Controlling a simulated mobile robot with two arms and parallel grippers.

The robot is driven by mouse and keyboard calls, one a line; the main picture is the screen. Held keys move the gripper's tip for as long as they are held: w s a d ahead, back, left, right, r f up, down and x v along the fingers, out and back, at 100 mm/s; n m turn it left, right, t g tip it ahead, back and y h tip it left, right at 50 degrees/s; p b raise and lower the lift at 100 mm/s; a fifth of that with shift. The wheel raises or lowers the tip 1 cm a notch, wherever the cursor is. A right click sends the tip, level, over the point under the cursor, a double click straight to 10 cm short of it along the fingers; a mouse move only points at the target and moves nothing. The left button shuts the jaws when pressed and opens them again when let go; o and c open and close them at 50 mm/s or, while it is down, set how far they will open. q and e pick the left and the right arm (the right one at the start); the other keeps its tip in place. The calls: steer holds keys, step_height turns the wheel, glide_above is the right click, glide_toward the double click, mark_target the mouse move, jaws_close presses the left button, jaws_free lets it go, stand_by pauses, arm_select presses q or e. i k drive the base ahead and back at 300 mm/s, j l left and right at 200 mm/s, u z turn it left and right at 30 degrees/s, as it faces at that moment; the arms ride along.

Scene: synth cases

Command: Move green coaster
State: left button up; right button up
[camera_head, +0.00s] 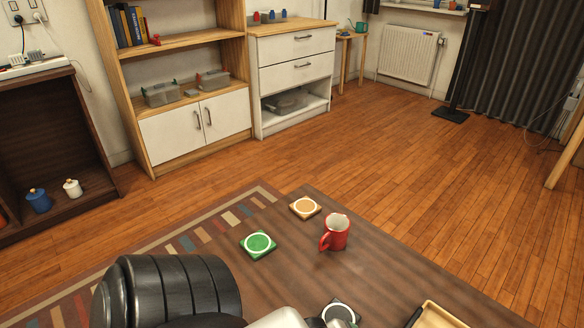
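The green coaster (258,245) is a square with a white ring around a green disc. It lies flat on the dark brown wooden table (295,268), near the table's left edge, with nothing on it. A black, rounded arm part of mine fills the bottom left and hides part of the table, below the coaster in the picture. Neither gripper shows in the head view.
A yellow-orange coaster (305,207) lies behind and right of the green one. A red mug (335,233) stands upright to the right. A dark coaster (339,312) and a wooden tray (437,316) are at the front. Bare tabletop lies between mug and tray.

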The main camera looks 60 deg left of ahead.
mark_target(257, 245)
steer(key=u, duration=2.1)
